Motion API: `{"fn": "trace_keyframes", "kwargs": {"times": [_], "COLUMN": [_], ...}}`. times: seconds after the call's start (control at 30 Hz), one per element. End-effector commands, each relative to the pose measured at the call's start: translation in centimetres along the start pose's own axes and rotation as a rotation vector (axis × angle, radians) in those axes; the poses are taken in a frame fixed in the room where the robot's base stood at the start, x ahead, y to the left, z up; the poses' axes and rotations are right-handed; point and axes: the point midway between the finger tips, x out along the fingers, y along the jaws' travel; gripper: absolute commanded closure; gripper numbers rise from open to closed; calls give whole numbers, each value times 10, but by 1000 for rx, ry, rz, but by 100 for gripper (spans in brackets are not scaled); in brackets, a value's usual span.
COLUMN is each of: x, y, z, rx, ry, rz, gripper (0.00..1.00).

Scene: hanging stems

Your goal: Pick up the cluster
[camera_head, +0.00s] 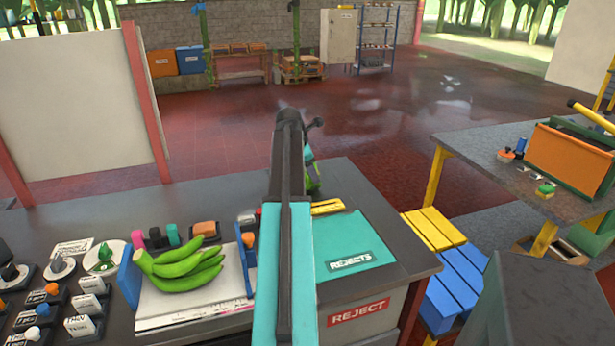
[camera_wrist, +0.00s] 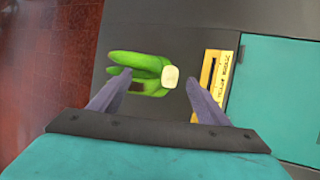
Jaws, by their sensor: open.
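A green banana cluster (camera_wrist: 135,62) with a pale cut crown (camera_wrist: 170,77) lies on the dark counter in the wrist view. In the head view only a green bit of it (camera_head: 313,183) shows beside my arm, which hides the rest. My gripper (camera_wrist: 160,82) is open and empty above this cluster, with one fingertip on either side of it in the picture. I cannot tell how high the fingertips are above it. A second green banana cluster (camera_head: 182,268) lies on a white tray (camera_head: 150,308) with blue ends, left of my arm.
A yellow ruler-like piece (camera_wrist: 221,82) lies right of the near cluster, beside the teal rejects mat (camera_head: 345,255). Several knobs and small labelled blocks (camera_head: 84,303) crowd the left counter. A side table (camera_head: 480,165) with an orange-fronted crate (camera_head: 572,155) stands right.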

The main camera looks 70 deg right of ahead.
Motion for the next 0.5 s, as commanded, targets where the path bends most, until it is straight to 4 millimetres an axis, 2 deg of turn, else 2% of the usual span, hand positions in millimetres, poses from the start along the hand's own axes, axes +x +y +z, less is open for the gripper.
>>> {"fn": "trace_keyframes", "kwargs": {"times": [0.33, 0.5], "x": [34, 43], "y": [-1, -2], "z": [-1, -1], "rx": [0, 0], "ry": [1, 1], "rz": [-1, 1], "gripper": [30, 30]}}
